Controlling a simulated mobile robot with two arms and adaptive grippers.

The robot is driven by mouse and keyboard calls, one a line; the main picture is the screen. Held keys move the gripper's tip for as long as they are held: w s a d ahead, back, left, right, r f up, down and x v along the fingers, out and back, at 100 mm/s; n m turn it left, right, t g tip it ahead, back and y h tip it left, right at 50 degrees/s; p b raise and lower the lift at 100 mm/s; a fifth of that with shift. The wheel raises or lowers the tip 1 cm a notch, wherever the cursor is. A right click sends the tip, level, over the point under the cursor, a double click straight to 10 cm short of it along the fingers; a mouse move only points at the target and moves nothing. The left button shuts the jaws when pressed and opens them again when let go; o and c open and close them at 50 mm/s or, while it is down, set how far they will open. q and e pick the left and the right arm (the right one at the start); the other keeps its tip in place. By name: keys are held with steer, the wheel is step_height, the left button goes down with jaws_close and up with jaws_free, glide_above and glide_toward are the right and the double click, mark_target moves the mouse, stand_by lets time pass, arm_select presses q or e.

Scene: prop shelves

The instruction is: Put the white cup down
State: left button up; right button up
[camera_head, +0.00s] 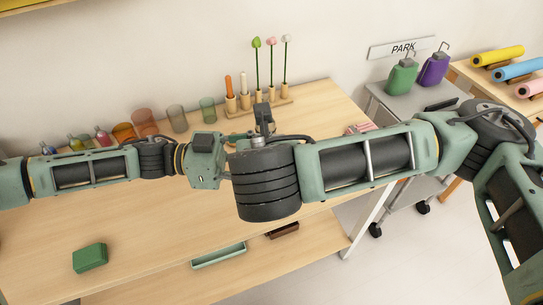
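I see no white cup in the head view. My arm links stretch across the whole picture from the right edge to the left edge and cover part of the table.
A green block (90,257) lies at the table's front left. Coloured glasses (177,118) and small bottles stand along the back. A wooden rack (258,107) holds flower stems. A grey cart (385,97) carries a green flask (401,78) and a purple flask (433,69).

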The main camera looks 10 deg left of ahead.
arm_select(q)
steer(key=o, duration=1.4)
steer(key=shift+a, duration=0.15)
